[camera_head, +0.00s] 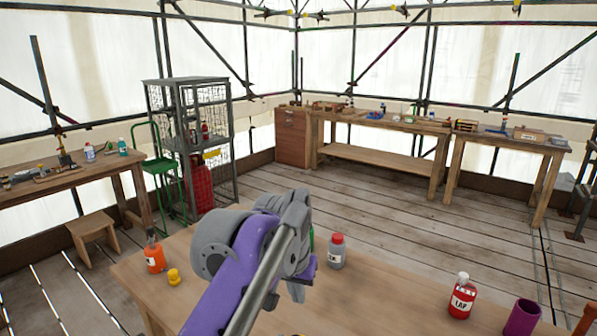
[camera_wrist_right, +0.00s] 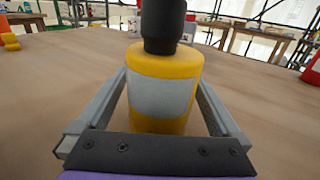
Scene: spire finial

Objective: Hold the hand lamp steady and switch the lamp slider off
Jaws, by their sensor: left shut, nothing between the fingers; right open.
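A yellow cylinder (camera_wrist_right: 163,65) with a pale grey band and a black upper part stands upright in the right wrist view; I take it for the hand lamp. Its top is cut off, and no slider can be made out. My right gripper (camera_wrist_right: 162,84) is open, with one finger on each side of it; whether they touch it I cannot tell. Only a small yellow patch shows at the bottom edge there.
The near wooden table (camera_head: 390,300) holds an orange bottle (camera_head: 154,257), a small yellow item (camera_head: 173,276), a grey red-capped bottle (camera_head: 336,256), a red LAP bottle (camera_head: 461,300) and a purple cup (camera_head: 522,318). Workbenches and a wire cage stand farther back.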

